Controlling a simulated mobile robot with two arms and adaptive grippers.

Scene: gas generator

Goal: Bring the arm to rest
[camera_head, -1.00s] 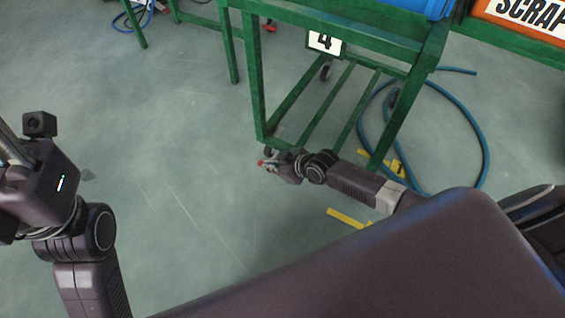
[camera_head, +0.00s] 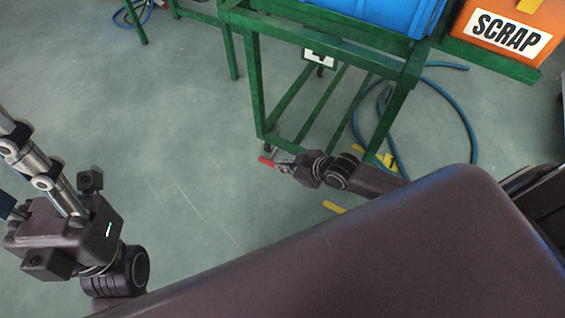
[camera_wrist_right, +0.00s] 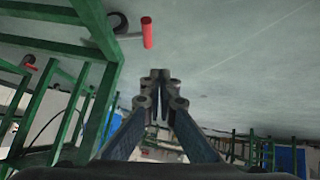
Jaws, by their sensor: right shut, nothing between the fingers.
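My right gripper (camera_head: 284,166) is low in front of the green cart, near its lower front corner, and points left. In the right wrist view its fingers (camera_wrist_right: 160,76) meet at the tips, with nothing held. A red bar (camera_head: 267,162) shows just beyond the fingertips in the head view; in the right wrist view the red bar (camera_wrist_right: 147,32) is by a caster, apart from the fingers. My left gripper (camera_head: 48,180) is at the left edge, its grey linkage pointing up and left. Its fingertips are out of frame, so its opening is hidden.
The green cart (camera_head: 258,85) carries a blue bin (camera_head: 385,12). An orange SCRAP bin (camera_head: 510,35) stands at the top right. A blue hose (camera_head: 455,105) and yellow floor marks (camera_head: 333,207) lie near the cart. The floor (camera_head: 180,120) to the left is open.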

